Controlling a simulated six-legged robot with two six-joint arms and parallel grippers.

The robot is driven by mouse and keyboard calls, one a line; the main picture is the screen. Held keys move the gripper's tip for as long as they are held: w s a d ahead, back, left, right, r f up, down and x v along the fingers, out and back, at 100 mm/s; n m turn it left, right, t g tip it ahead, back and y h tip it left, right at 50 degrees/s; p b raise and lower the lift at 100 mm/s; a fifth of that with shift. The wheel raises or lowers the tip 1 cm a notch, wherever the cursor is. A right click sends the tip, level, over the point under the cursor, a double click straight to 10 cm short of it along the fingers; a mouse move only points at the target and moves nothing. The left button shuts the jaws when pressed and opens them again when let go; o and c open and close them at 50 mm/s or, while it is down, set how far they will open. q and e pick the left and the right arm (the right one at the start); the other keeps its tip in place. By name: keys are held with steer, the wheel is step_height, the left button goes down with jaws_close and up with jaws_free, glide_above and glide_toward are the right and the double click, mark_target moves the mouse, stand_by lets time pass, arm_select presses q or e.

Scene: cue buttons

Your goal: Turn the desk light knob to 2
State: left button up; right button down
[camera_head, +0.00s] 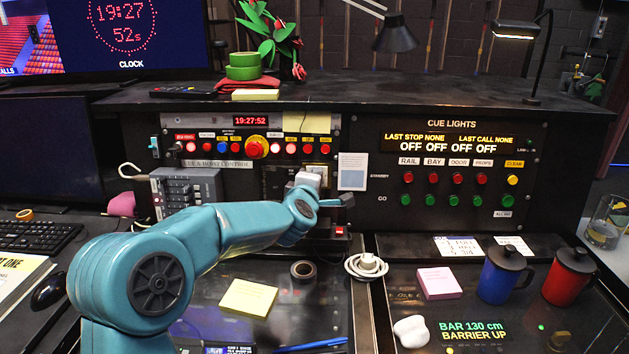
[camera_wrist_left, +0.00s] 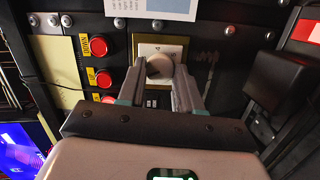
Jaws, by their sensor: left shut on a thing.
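The pale round knob (camera_wrist_left: 158,67) stands on a cream square plate (camera_wrist_left: 150,48) in the left wrist view. My left gripper (camera_wrist_left: 159,80) has one finger on each side of the knob and is shut on it. The marks on the plate are too small to read, so I cannot tell the knob's setting. In the head view my left gripper (camera_head: 309,181) is at the dark control panel, and it hides the knob there. My right gripper is not in view.
Red buttons (camera_wrist_left: 103,77) with yellow labels sit left of the plate in the wrist view. A dark box (camera_wrist_left: 280,85) juts out at right. In the head view, the cue lights panel (camera_head: 452,170), a coiled white cord (camera_head: 366,267) and two mugs (camera_head: 502,272) are to the right.

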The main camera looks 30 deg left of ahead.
arm_select(q)
steer(key=o, duration=1)
steer(key=shift+o, duration=0.2)
steer(key=b+v, duration=0.1)
steer(key=v, duration=1.5)
steer(key=shift+s+r, duration=0.1)
steer(key=shift+s, duration=0.05)
